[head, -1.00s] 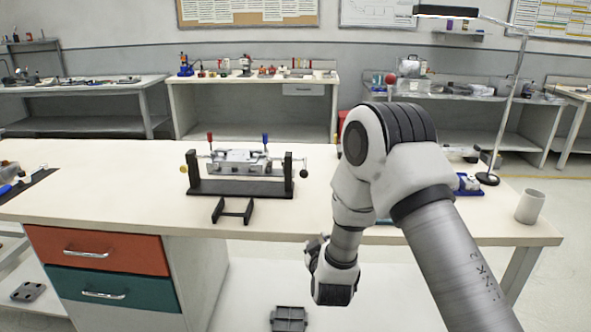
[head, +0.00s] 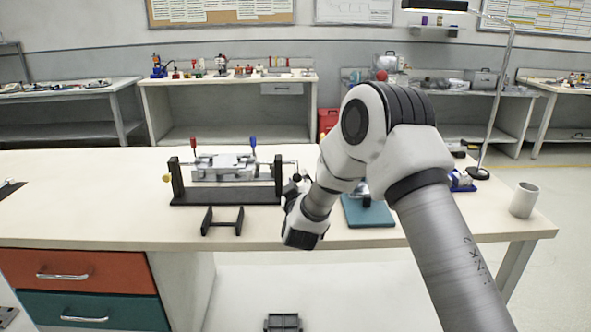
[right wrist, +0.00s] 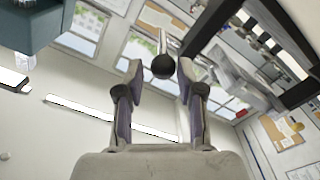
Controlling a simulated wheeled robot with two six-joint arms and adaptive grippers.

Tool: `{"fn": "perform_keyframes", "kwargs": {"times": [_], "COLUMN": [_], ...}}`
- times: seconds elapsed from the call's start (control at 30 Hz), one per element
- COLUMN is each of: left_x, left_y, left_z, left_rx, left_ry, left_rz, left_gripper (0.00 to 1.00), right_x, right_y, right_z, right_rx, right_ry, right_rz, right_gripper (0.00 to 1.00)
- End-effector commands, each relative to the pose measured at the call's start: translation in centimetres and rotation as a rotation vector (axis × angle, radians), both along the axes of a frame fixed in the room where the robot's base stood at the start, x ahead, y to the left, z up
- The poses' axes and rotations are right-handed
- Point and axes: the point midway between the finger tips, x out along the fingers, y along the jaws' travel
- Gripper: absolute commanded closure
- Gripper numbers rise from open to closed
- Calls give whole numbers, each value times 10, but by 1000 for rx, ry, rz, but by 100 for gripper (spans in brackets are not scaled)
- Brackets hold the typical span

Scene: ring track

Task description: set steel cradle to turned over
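The steel cradle (head: 222,167) sits between two black end posts on a black base (head: 225,198) on the bench. A red-handled and a blue-handled clamp stand upright on it. A crank with a black ball knob (head: 297,177) extends from the right post. My right gripper (head: 293,188) is at the crank, to the right of the stand. In the right wrist view its fingers (right wrist: 158,75) are apart, with the ball knob (right wrist: 162,66) near the tips and between them; gaps show on both sides. The cradle also shows at right there (right wrist: 243,85). My left gripper is out of view.
A small black stand (head: 222,222) is in front of the cradle. A teal plate (head: 367,211) lies to the right, partly behind my right arm. The bench left of the cradle is mostly clear.

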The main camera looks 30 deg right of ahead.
Motion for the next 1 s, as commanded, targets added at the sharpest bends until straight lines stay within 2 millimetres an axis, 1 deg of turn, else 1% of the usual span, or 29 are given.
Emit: {"fn": "perform_keyframes", "kwargs": {"times": [0.03, 0.1, 0.2, 0.3, 0.4, 0.63, 0.67, 0.7, 0.73, 0.77, 1.0], "left_x": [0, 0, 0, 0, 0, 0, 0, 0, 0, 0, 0], "left_y": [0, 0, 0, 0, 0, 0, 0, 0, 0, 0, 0], "left_z": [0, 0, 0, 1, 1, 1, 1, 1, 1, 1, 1], "left_rx": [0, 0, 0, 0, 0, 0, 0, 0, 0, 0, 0], "left_ry": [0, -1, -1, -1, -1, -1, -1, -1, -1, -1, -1], "left_rz": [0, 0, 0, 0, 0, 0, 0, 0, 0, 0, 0], "left_gripper": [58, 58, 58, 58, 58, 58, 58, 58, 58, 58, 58], "right_x": [10, 25, 43, 54, 60, 61, 61, 61, 61, 61, 60], "right_y": [-8, -16, -27, -34, -37, -38, -38, -38, -37, -37, -38], "right_z": [0, 0, 0, 0, -1, -1, -1, -1, -1, -1, 0], "right_rx": [1, 0, -1, 0, 0, 0, 0, 0, 0, 0, 1], "right_ry": [-3, -3, -2, -1, 1, 2, 2, 2, 2, 2, 2], "right_rz": [-3, -2, -1, -2, -1, 0, 0, 0, 0, 0, 0], "right_gripper": [63, 63, 63, 63, 63, 63, 73, 88, 98, 100, 100]}}
